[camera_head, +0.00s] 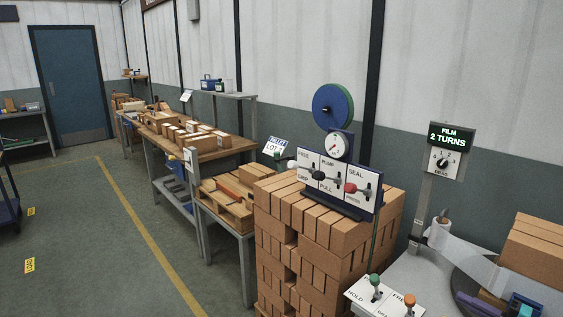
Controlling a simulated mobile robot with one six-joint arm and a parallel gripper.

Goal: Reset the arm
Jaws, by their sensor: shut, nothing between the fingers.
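I see no part of my arm or my gripper that I can make out for certain in the head view. A purple bar and a dark blue and teal part (524,306) show at the lower right edge, cut off by the frame; I cannot tell what they belong to.
A film post (450,137) reads "2 TURNS" at right, near a turntable (470,270). A workbench (205,155) runs along the wall. The left floor (110,240) is clear.

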